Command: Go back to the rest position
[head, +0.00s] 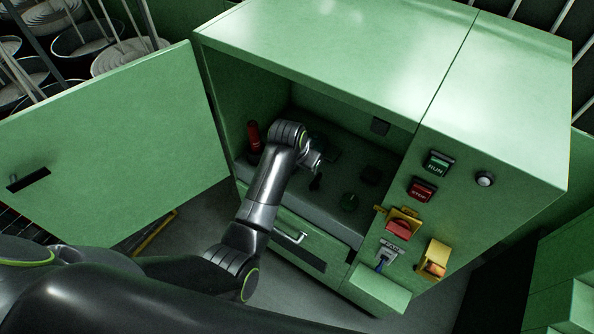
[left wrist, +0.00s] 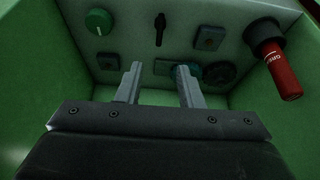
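My left gripper (head: 316,164) reaches through the open door into the green cabinet (head: 330,50). In the left wrist view its two fingers (left wrist: 158,80) stand apart with nothing between them. They face a grey panel (left wrist: 150,60) carrying a green knob (left wrist: 98,21), a black lever switch (left wrist: 159,30) and several small dark fittings. A red tube marked with letters (left wrist: 276,68) sits in a black holder beside them; it also shows in the head view (head: 253,137). In the head view the wrist hides part of the panel. My right gripper is not in view.
The cabinet door (head: 120,140) stands open to the left. A drawer front with a handle (head: 292,237) lies below the opening. To the right are RUN (head: 437,164) and STOP (head: 423,190) buttons, a red-and-yellow switch (head: 400,228) and a yellow box (head: 434,260). Wire reels stand back left.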

